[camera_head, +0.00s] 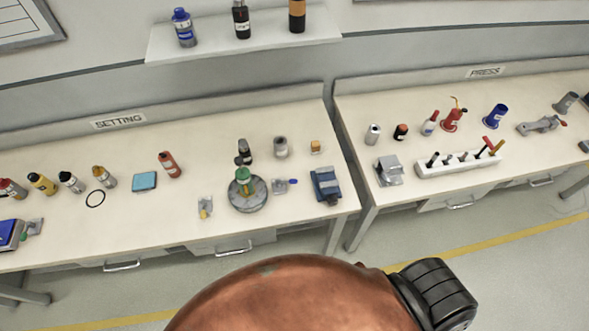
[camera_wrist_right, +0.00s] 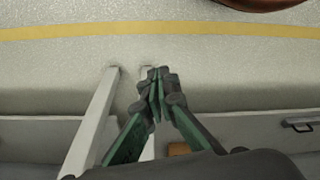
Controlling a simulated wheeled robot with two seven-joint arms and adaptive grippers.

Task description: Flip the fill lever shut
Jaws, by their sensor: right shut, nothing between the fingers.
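On the SETTING bench, a round grey base (camera_head: 248,194) carries a green and brass fitting (camera_head: 243,176). A small grey valve with a blue lever (camera_head: 284,186) lies to its right. A small grey piece with a yellow lever (camera_head: 205,207) lies to its left. I cannot tell which lever is the fill lever, nor its exact position. My right gripper (camera_wrist_right: 157,75) shows only in the right wrist view, shut and empty, with its fingertips over floor and bench legs. No lever shows near it. My left gripper is in neither view.
A blue block-like device (camera_head: 326,184) stands near the bench's right end. The PRESS bench (camera_head: 350,110) stands right, past a gap. A wall shelf (camera_head: 240,37) holds bottles.

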